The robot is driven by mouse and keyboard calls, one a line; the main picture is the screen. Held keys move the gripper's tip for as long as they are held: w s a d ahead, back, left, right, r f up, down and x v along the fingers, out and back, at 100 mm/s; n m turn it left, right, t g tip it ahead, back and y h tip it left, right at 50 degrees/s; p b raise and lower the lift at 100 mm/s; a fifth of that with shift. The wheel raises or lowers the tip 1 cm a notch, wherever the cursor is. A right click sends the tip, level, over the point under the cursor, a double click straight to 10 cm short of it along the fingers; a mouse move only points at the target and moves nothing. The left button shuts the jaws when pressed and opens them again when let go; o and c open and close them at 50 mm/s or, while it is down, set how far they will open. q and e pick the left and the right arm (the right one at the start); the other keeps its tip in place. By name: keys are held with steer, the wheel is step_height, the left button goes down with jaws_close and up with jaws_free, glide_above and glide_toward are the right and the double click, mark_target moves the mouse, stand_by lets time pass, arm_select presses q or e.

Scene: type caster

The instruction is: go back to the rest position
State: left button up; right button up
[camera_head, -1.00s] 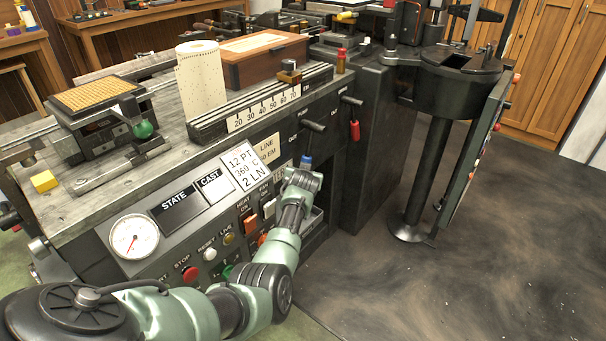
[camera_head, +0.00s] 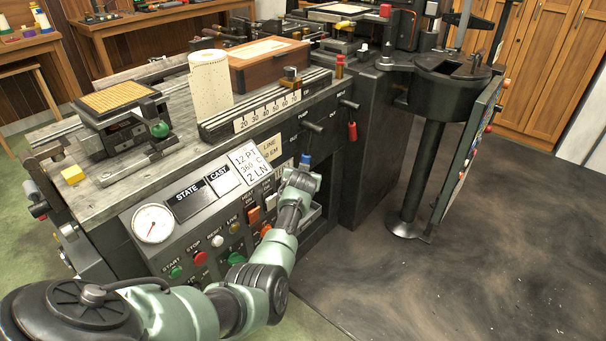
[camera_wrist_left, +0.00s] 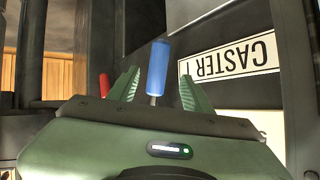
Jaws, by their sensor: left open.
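My left arm reaches in from the lower left over the front of the type caster's control panel (camera_head: 190,232). My left gripper (camera_head: 303,176) is at the panel's right end, just below a small blue handle (camera_head: 306,160). In the left wrist view the two green fingers of my left gripper (camera_wrist_left: 157,90) stand apart. The blue handle (camera_wrist_left: 157,68) appears between them with its thin metal stem. I cannot tell whether the fingers touch it. The right gripper is not in view.
A red-handled lever (camera_head: 352,131) sticks out right of my gripper. A round black pot (camera_head: 455,92) on a column and a tilted side board (camera_head: 468,152) stand farther right. The dark floor (camera_head: 430,290) at the lower right is clear. A "CASTER 1" plate (camera_wrist_left: 228,58) is close by.

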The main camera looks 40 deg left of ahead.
arm_select(q)
steer(key=shift+w+a+f, duration=0.1)
steer(key=shift+f, duration=0.05)
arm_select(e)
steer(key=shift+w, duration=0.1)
